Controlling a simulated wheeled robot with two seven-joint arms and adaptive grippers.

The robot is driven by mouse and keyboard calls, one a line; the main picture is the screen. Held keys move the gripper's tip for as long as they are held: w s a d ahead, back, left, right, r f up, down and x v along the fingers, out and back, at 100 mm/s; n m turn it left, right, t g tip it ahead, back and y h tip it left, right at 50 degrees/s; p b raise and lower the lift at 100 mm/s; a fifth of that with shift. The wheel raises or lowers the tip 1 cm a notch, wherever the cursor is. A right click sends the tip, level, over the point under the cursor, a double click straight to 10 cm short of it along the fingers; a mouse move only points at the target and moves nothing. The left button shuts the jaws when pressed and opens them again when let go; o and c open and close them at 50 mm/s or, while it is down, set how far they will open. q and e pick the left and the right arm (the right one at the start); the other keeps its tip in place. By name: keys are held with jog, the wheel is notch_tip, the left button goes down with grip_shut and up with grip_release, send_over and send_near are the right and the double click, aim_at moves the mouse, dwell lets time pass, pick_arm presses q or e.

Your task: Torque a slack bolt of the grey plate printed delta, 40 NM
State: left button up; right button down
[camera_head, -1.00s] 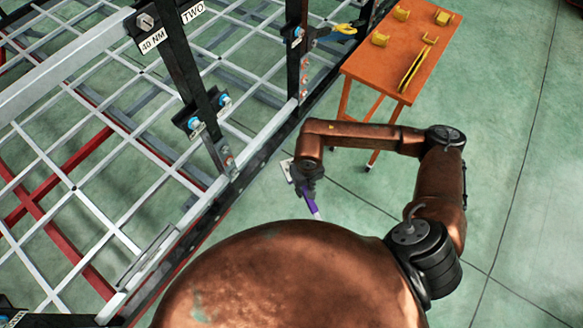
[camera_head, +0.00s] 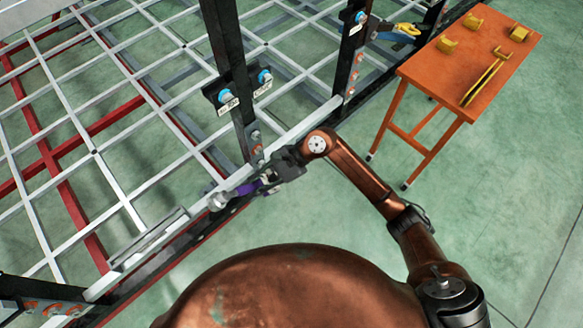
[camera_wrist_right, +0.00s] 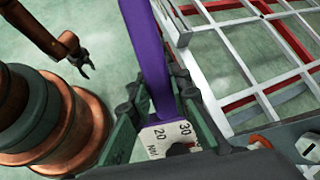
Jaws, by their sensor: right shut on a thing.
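My right gripper (camera_head: 272,178) is shut on a purple-handled tool (camera_head: 248,188). The tool's pale head (camera_head: 218,201) points left, over the near rail of the chassis. In the right wrist view the purple handle (camera_wrist_right: 148,60) runs up from the jaws, with a white label (camera_wrist_right: 168,138) marked 20 and 30 between them. A black plate (camera_head: 237,92) on a post carries two blue-ringed bolts and small labels too small to read. I cannot pick out the grey delta plate. My left gripper (camera_wrist_right: 81,63) shows small in the right wrist view, its fingers apart and empty.
The chassis lattice (camera_head: 93,152) fills the left, with black posts rising from its rail. An orange table (camera_head: 480,62) with yellow pieces stands at the back right. The green floor at right is clear.

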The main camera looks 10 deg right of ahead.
jog(key=w+m+t, duration=0.1)
jog(key=w+f+m+t+y+b, duration=0.1)
jog(key=w+d+m+t+y+b, duration=0.1)
jog(key=w+m, duration=0.1)
jog(key=shift+f+t, duration=0.4)
jog(key=w+d+f+m+t+b, duration=0.2)
jog(key=w+t, duration=0.1)
jog(key=w+d+f+m+t+y+b, duration=0.1)
jog(key=m+t, duration=0.1)
jog(key=shift+w+d+f, duration=0.1)
jog(key=shift+w, duration=0.15)
pick_arm(q)
notch_tip(320, 180, down, 9)
jog(key=s+b, duration=0.2)
jog(key=b, duration=0.2)
jog(key=shift+d+g, duration=0.2)
jog(key=shift+g, duration=0.2)
pick_arm(e)
jog(key=w+d+f+m+t+h, duration=0.2)
jog(key=w+d+f+m+t, duration=0.2)
jog(key=d+f+t, duration=0.3)
jog(key=shift+w+d+f+m+t+h, duration=0.3)
jog(key=shift+w+d+f+m+h, duration=0.15)
jog(key=shift+d+f, duration=0.65)
pick_arm(q)
jog(key=shift+w+r, duration=0.1)
pick_arm(e)
jog(key=shift+d+r, duration=0.1)
jog(key=shift+d, duration=0.15)
